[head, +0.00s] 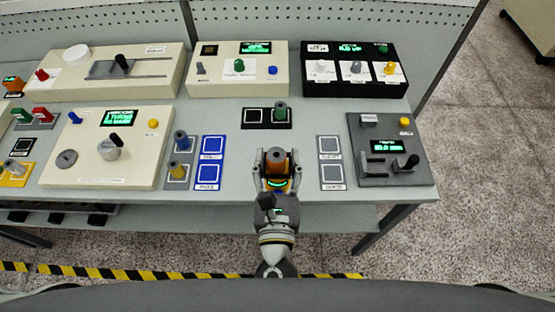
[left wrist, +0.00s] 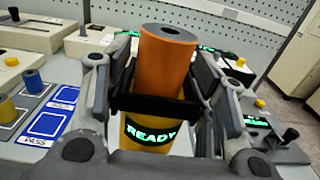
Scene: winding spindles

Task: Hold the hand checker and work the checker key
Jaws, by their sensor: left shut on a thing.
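My left gripper (head: 275,172) is shut on the hand checker, an upright cylinder with an orange upper part (head: 278,158) and a dark, hollow-looking top. The left wrist view shows the checker's orange part (left wrist: 166,62) above a black band and a yellow lower body. A green "READY" display (left wrist: 150,133) glows on that lower body. The fingers (left wrist: 153,100) press from both sides. The checker is near the bench's front edge; its foot is hidden, so I cannot tell whether it touches the bench. I cannot make out a checker key. My right gripper is not in view.
A green spindle (head: 281,109) stands on a black pad behind. Blue framed pads (head: 210,162) lie left, grey framed pads (head: 331,162) right. A grey lever box (head: 385,125) stands at the right end. Cream stations (head: 105,160) and a black box (head: 350,85) stand around. Bare bench surrounds the gripper.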

